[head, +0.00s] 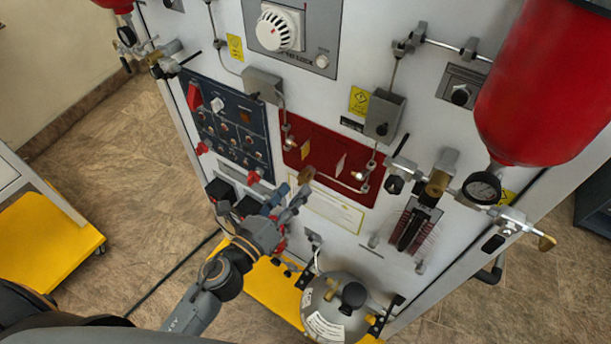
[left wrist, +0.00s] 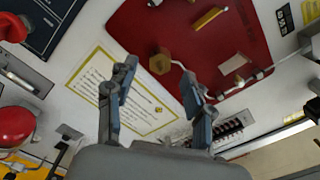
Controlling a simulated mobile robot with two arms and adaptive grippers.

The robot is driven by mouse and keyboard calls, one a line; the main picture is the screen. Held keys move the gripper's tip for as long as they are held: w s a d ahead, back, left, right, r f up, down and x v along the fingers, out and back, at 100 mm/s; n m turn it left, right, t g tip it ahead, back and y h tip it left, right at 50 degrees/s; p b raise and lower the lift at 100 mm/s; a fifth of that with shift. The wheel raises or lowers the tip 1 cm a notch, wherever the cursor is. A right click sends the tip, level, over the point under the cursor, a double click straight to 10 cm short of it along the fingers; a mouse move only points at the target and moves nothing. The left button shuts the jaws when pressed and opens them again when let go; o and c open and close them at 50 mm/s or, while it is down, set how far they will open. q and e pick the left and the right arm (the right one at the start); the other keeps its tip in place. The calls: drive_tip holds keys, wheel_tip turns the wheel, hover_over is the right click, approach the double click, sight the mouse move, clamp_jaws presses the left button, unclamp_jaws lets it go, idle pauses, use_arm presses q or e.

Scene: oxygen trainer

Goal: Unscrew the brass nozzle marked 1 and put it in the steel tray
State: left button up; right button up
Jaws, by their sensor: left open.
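A brass nozzle (head: 306,175) is at the lower edge of the red panel, just beyond my left gripper (head: 296,197). In the left wrist view a brass hex-shaped nozzle (left wrist: 158,64) is on the panel, ahead of and between the fingertips. My left gripper (left wrist: 158,88) is open there, with its two fingers apart and nothing visible between them. I cannot read a number 1 on the nozzle, and I cannot tell whether a finger touches it. I do not see the steel tray in either view. My right gripper is not in view.
The white trainer panel (head: 345,40) carries a red panel (head: 330,150), a blue switch panel (head: 228,125) and several pipes and valves. A large red cylinder (head: 545,85) juts out at the right. A grey tank (head: 325,312) stands low in front. A yellow-based cart (head: 50,245) is at the left.

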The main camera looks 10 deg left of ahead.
sight(299, 185)
use_arm(q)
drive_tip(key=shift+p+x, duration=0.4)
drive_tip(key=shift+x, duration=1.35)
drive_tip(key=shift+c, duration=0.4)
clamp_jaws()
drive_tip(key=n, duration=0.3)
drive_tip(key=shift+r+n+p, duration=0.15)
drive_tip(key=shift+n+p, duration=0.35)
drive_tip(key=shift+n, duration=1.4)
drive_tip(key=n+p, duration=0.1)
drive_tip(key=n, duration=0.1)
drive_tip(key=shift+n, duration=0.8)
